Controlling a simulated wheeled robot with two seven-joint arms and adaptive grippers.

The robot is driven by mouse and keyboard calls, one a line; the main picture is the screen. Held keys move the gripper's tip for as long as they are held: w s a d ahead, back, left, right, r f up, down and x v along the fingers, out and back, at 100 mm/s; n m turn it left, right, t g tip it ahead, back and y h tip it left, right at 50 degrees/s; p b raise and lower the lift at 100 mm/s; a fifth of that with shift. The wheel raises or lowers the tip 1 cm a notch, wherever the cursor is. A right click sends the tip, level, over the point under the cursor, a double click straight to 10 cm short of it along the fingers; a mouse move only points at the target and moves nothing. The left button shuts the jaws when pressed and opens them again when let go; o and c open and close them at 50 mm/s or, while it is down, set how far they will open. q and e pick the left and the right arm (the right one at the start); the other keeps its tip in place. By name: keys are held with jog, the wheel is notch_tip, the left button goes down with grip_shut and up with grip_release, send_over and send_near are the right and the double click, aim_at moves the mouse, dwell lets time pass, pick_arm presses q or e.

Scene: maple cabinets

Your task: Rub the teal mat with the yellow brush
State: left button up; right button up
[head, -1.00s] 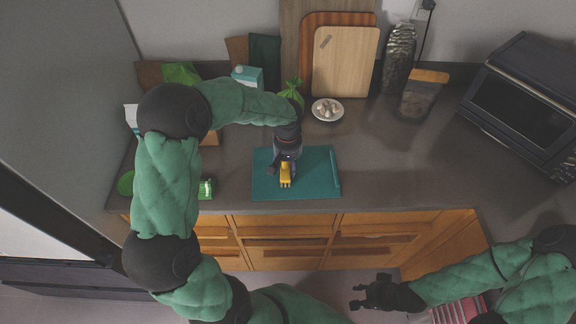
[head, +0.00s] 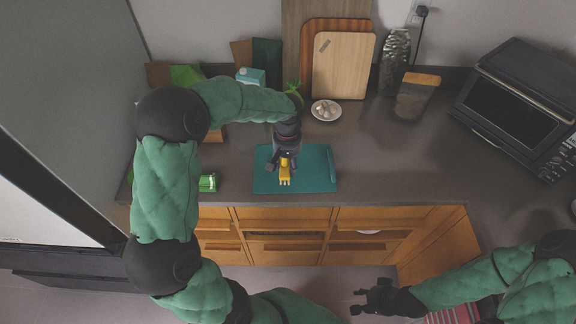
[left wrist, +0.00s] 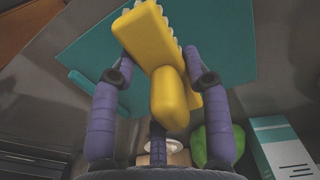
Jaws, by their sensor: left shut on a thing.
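The teal mat (head: 315,178) lies flat on the dark counter near its front edge, and fills the upper part of the left wrist view (left wrist: 235,35). My left gripper (head: 284,162) is over the mat's left-middle part. It is shut on the yellow brush (head: 285,178). In the left wrist view the brush (left wrist: 155,45) sits between the two fingers, its pale bristles along the far side. I cannot tell whether the bristles touch the mat. My right gripper (head: 368,296) is at the lower right, away from the counter, with its fingers apart and nothing between them.
A white plate with pale items (head: 326,110) stands behind the mat. Cutting boards (head: 343,66) lean on the wall. A green-and-white item (head: 207,183) lies left of the mat. A black microwave oven (head: 515,105) is at the right. The counter right of the mat is clear.

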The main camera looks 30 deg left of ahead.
pick_arm(q)
jog(key=shift+r+p, duration=0.9)
jog(key=shift+r, duration=0.65)
jog(key=shift+f, duration=0.1)
